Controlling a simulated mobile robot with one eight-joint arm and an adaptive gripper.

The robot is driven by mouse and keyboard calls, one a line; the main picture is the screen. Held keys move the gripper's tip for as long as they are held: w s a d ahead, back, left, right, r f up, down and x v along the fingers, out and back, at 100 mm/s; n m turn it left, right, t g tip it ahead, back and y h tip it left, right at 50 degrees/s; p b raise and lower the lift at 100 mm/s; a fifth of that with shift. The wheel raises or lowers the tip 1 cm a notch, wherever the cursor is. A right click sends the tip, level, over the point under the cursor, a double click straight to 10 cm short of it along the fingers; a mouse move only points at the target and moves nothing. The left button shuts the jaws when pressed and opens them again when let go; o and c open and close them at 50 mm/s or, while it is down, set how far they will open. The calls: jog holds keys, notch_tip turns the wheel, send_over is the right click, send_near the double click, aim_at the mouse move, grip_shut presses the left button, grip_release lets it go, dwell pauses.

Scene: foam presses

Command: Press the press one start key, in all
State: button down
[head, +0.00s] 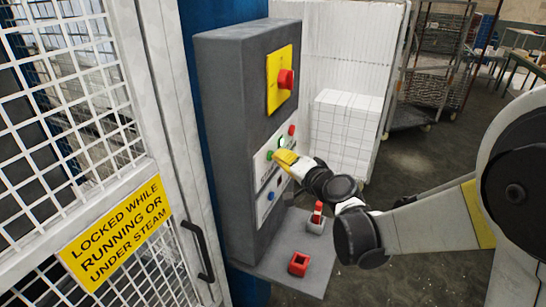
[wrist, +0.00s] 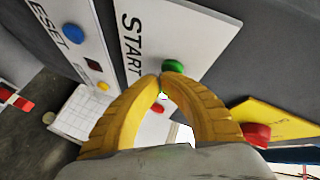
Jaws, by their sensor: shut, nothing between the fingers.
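The green start key (head: 270,155) sits on a white plate on the grey control box (head: 240,110). In the wrist view the green key (wrist: 173,66) is beside the word START, just past my fingertips. My gripper (head: 279,157) has yellow fingers, shut and empty, in front of the plate close to the green key. In the wrist view the gripper tips (wrist: 161,80) meet just below the key; I cannot tell whether they touch it. A red key (head: 291,130) is on the same plate. No press number is readable.
A red mushroom button (head: 285,79) on a yellow plate is above. A blue button (wrist: 69,31) is on the lower plate with partly visible lettering. A shelf below holds a red square part (head: 299,263) and a red-topped switch (head: 316,218). A mesh guard door (head: 100,130) stands at left.

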jog(key=shift+d, duration=0.15)
jog(key=shift+s+d, duration=0.3)
jog(key=shift+d, duration=0.35)
jog(key=shift+s+d+b, duration=0.15)
jog(key=shift+s+d, duration=0.15)
jog(key=shift+d, duration=0.5)
jog(key=shift+s+d+b, duration=0.1)
jog(key=shift+s+d, duration=0.15)
jog(key=shift+d, duration=0.5)
jog(key=shift+s+d+b, duration=0.15)
jog(key=shift+s+d, duration=0.15)
jog(key=shift+d, duration=0.5)
jog(key=shift+f, duration=0.1)
